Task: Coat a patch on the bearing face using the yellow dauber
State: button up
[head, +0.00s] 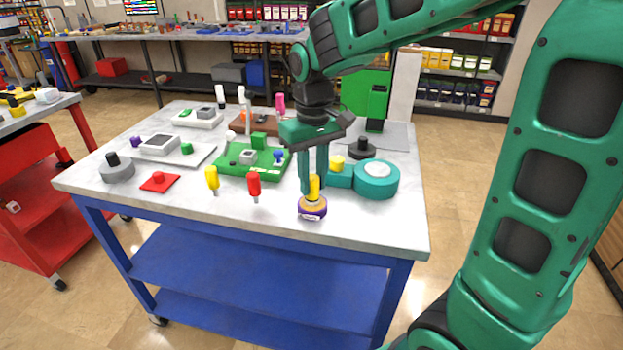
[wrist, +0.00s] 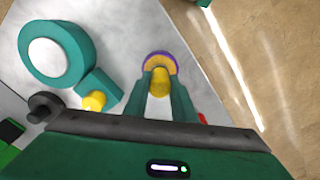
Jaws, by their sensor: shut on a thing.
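My gripper (head: 314,184) points down near the table's front edge, shut on a yellow upright cylinder (head: 315,188), which looks like a dauber handle. It shows between the fingers in the wrist view (wrist: 160,82). Its lower end meets a round purple pot (head: 312,211) with a tan top; I cannot tell whether it is inside, touching or just above. A second yellow dauber-like piece (head: 211,179) stands to the left. A teal round housing (head: 378,180) with a white round face (head: 376,166) lies to the right. I cannot tell for sure which surface is the bearing face.
A red dauber-like piece (head: 254,185) stands left of the pot. A green tray (head: 232,173) with small parts lies behind it. A yellow knob (head: 337,162) is on the teal housing's arm. A red plate (head: 160,182) lies front left. The front right corner is clear.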

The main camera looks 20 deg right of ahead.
aim_at(313, 177)
jog(key=shift+r, duration=3.45)
jog(key=shift+s, duration=0.1)
